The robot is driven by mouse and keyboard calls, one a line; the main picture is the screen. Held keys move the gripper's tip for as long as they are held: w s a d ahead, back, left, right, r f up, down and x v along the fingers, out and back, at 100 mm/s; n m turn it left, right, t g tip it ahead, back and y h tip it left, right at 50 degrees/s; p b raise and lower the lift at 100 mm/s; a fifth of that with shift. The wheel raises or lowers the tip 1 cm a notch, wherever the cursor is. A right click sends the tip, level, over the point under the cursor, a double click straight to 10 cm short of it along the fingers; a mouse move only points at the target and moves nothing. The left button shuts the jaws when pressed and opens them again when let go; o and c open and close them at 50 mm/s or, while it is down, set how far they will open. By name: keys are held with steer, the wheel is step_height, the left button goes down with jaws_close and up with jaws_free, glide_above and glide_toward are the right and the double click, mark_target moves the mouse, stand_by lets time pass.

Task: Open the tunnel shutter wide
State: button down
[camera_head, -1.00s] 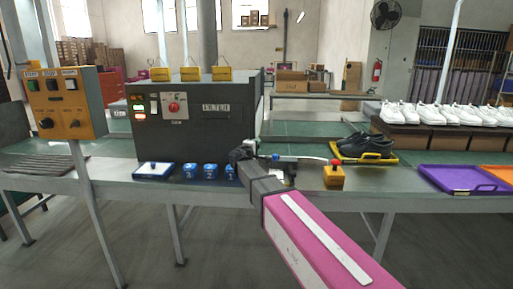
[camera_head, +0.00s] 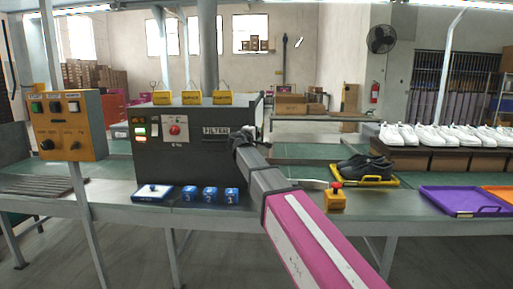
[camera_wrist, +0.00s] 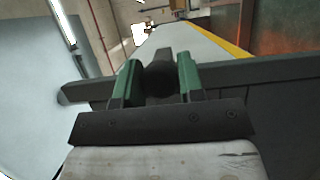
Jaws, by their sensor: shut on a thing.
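The tunnel (camera_head: 180,160) is a dark grey box on the green line at the left of the head view. My gripper (camera_head: 240,142) is at its right end, small and dark there. In the wrist view my gripper (camera_wrist: 157,85) has its two green-lined fingers shut on a dark round knob (camera_wrist: 158,78). A dark grey bar or panel edge (camera_wrist: 265,70) runs across behind the knob; it looks like part of the shutter. An orange-lit surface (camera_wrist: 285,25) shows beyond it. The shutter's opening is hidden in the head view, so I cannot tell how far open it is.
A yellow box with a red button (camera_head: 335,198) stands right of my arm. Black shoes (camera_head: 365,167) lie on a yellow tray beyond it. Blue blocks (camera_head: 210,194) and a blue-and-white box (camera_head: 153,193) sit before the tunnel. A control panel (camera_head: 67,125) stands at left.

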steer(key=shift+r, duration=1)
steer(key=c, duration=0.8)
jaws_free()
steer(key=shift+o, duration=0.2)
steer(key=v, duration=1)
steer(key=shift+s+a, duration=0.25)
steer(key=shift+s, duration=0.1)
